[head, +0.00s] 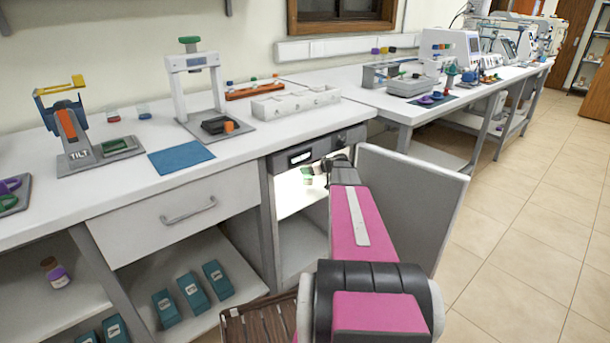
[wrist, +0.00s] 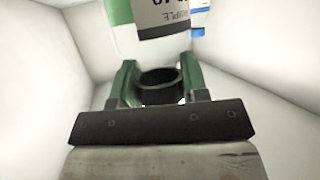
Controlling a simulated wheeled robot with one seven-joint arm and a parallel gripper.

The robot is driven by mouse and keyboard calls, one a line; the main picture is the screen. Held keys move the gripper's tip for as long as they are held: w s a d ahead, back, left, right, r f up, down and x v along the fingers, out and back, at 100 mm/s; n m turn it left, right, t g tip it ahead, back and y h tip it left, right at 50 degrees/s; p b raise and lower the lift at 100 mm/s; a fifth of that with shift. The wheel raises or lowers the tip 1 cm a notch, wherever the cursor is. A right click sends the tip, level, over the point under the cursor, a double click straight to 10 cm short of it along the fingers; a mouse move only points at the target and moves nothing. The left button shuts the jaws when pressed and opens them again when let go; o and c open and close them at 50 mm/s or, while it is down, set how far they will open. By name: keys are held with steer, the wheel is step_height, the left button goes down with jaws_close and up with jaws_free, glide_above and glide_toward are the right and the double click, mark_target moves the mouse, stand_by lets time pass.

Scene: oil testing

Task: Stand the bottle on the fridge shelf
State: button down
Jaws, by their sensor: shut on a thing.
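The bottle (wrist: 137,42) is pale with a green band and a dark label, whose print reads upside down in the wrist view. A dark ring, seemingly its cap or neck, sits between the green fingers of my gripper (wrist: 160,88). My gripper is shut on the bottle. In the head view my arm reaches into the open, lit fridge (head: 301,228) under the bench, and a small green part of the gripper or bottle shows there. The bottle's base is out of view, so I cannot tell whether it touches the shelf.
Pale fridge walls (wrist: 35,75) lie close on both sides. Another item with a blue band (wrist: 199,32) stands beside the bottle, partly hidden. The grey fridge door (head: 405,205) stands open to the right of my arm.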

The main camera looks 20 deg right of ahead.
steer(key=shift+w+a, duration=0.2)
steer(key=shift+w, duration=0.5)
steer(key=shift+f, duration=1.75)
steer(key=c, duration=0.6)
jaws_free()
steer(key=v, duration=1.2)
steer(key=shift+s+a, duration=0.1)
